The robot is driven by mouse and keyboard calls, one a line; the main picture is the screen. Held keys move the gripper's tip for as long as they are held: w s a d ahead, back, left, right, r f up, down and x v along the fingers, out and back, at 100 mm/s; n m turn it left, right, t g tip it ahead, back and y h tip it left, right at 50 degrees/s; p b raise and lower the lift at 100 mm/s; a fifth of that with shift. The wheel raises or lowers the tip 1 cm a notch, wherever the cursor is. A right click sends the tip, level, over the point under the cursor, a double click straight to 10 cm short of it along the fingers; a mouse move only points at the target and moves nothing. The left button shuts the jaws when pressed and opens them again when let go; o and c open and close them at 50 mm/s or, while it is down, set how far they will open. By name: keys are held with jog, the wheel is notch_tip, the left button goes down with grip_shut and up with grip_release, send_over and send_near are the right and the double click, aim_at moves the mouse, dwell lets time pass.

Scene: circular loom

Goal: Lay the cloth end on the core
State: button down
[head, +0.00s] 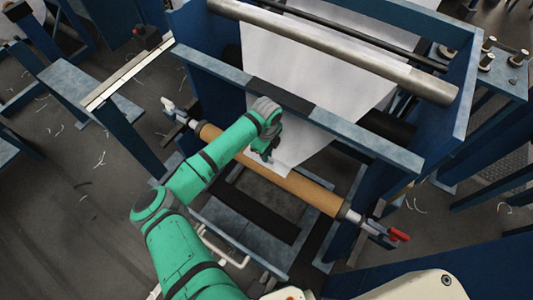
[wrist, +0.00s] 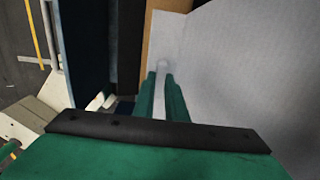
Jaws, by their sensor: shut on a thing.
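The white cloth (head: 315,142) hangs in a wide sheet from the upper roller down to the core. The core (head: 312,193) is a brown tube lying across the lower frame. The cloth's lower end crosses in front of part of the core; I cannot tell whether it touches. My gripper (head: 267,157) is shut on the cloth's end near its left edge, just at the core. In the wrist view the gripper's green fingers (wrist: 166,92) pinch a narrow strip of the cloth (wrist: 240,75), and the tan core (wrist: 157,28) shows just beyond them.
A steel roller (head: 350,57) spans the top of the blue frame. A blue crossbar (head: 365,137) runs above the core, close to my arm. A red-handled clamp (head: 398,235) sits at the core's right end. A blue table (head: 85,95) stands at the left.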

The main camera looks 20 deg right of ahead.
jog(key=shift+f, duration=0.15)
jog(key=c, duration=1.7)
grip_release()
jog(key=shift+r, duration=3.8)
